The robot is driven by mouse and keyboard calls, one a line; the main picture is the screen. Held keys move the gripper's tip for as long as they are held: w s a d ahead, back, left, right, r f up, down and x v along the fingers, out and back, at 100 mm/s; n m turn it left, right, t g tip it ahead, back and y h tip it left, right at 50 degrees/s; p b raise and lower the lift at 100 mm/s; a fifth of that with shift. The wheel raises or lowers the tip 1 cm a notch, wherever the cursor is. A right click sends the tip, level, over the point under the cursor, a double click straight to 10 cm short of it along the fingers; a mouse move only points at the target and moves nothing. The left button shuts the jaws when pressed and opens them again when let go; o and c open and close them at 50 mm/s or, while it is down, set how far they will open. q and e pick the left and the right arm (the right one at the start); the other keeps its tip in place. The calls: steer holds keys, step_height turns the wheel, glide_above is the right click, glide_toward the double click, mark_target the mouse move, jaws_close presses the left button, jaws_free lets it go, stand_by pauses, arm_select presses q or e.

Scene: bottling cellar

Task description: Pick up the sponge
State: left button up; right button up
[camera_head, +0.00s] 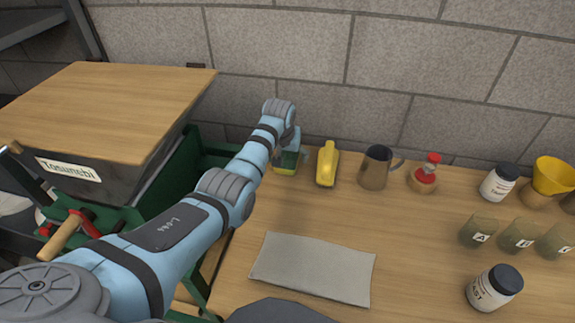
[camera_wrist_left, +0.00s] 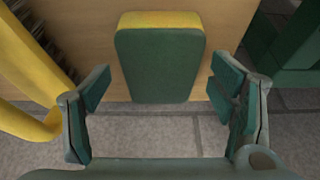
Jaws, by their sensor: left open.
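The sponge (camera_head: 285,169) is a block with a yellow layer and a dark green layer, at the back left of the wooden table in the head view. It also shows at the top middle of the left wrist view (camera_wrist_left: 160,62). My left gripper (camera_head: 289,154) is at the sponge and partly hides it in the head view. In the left wrist view my left gripper (camera_wrist_left: 163,84) is open, with one finger on either side of the sponge and visible gaps to both. My right gripper is not in view.
A metal jug (camera_head: 376,168) and a red-topped item (camera_head: 424,174) follow. A grey cloth (camera_head: 313,268) lies in front. A stone wall (camera_head: 290,60) rises behind.

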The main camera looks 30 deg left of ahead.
arm_select(q)
steer(key=shift+f, duration=0.2)
steer(key=shift+f, duration=0.25)
stand_by(0.4)
steer(key=shift+c, duration=0.6)
steer(key=c, duration=0.7)
